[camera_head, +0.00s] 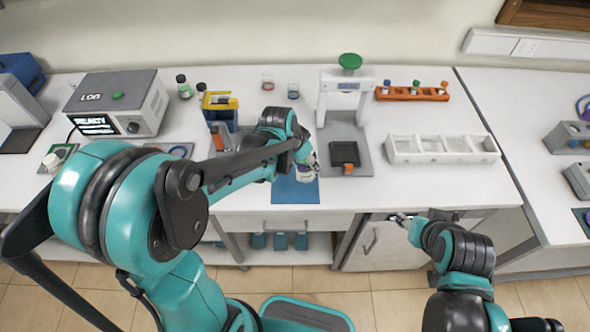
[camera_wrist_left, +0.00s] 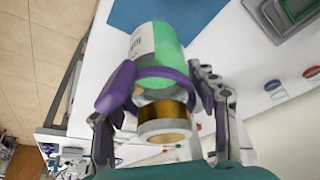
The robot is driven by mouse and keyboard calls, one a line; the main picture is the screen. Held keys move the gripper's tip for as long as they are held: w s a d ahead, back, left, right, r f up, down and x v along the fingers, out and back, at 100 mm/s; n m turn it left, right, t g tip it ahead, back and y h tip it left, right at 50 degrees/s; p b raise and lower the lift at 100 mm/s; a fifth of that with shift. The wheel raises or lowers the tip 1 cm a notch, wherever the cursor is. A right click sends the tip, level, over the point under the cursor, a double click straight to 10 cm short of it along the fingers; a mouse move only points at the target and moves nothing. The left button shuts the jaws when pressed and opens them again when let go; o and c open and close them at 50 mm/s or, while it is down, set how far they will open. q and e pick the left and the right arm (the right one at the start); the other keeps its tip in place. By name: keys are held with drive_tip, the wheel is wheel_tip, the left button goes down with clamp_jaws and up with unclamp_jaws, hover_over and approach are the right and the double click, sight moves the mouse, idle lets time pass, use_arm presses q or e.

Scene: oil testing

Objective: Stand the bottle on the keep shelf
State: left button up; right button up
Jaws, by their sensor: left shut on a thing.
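A bottle (camera_wrist_left: 155,65) with a pale label, green contents, a purple collar and a gold-banded cap is between the fingers of my left gripper (camera_wrist_left: 162,100). The cap end points toward the wrist camera. In the head view the bottle (camera_head: 306,173) is at the blue mat (camera_head: 295,190) near the table's front edge. My left gripper (camera_head: 305,155) is shut on it, and my arm partly hides it. I cannot tell whether the bottle touches the mat. My right gripper (camera_head: 402,219) is low, in front of the table; its finger state is unclear. No shelf is clearly marked as the keep shelf.
A sealing press (camera_head: 345,90), a black pad (camera_head: 345,153) and a white divided tray (camera_head: 442,150) stand right of the bottle. An orange rack (camera_head: 412,92) is behind the tray. A display machine (camera_head: 118,102) is at left. A lower shelf (camera_head: 320,248) shows beneath the table.

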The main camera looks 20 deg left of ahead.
sight(295, 168)
use_arm(q)
drive_tip(key=a, duration=0.1)
drive_tip(key=a+f, duration=0.2)
drive_tip(key=shift+w+a, duration=0.15)
drive_tip(key=shift+w, duration=0.1)
drive_tip(key=shift+f+b, duration=0.8)
drive_tip(key=shift+f, duration=1.2)
drive_tip(key=shift+f, duration=0.2)
drive_tip(key=o, duration=1.6)
drive_tip(key=shift+c, duration=0.2)
drive_tip(key=shift+r, duration=0.1)
